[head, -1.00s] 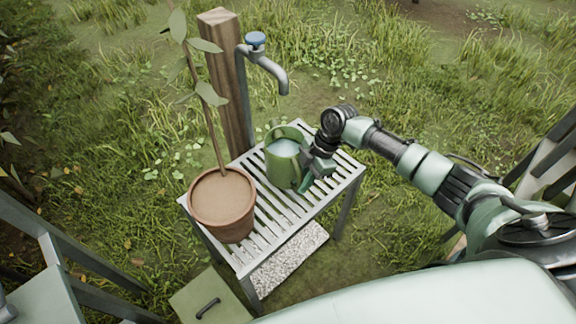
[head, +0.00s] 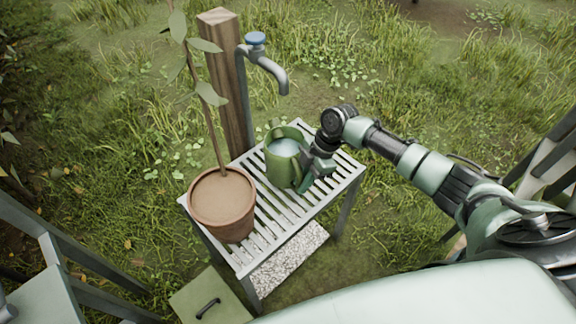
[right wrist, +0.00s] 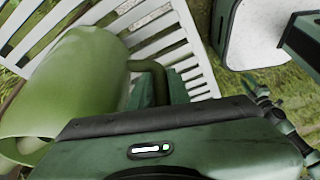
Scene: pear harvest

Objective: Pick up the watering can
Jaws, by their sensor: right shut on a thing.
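The green watering can (head: 283,164) stands on the white slatted table (head: 262,238), with a light surface visible inside its open top. My right gripper (head: 307,178) is at the can's right side, shut on its handle. In the right wrist view the can (right wrist: 80,85) fills the left part, and its curved handle (right wrist: 155,72) runs to my gripper (right wrist: 160,95). The fingertips are partly hidden there by the gripper body. I cannot tell whether the can's base is clear of the slats. My left gripper is not in view.
A terracotta pot (head: 222,208) with a thin sapling stands left of the can. Behind are a wooden post (head: 226,85) and a tap (head: 268,68) with a blue knob. A green box (head: 209,298) with a dark handle sits below at the front left. Grass surrounds the table.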

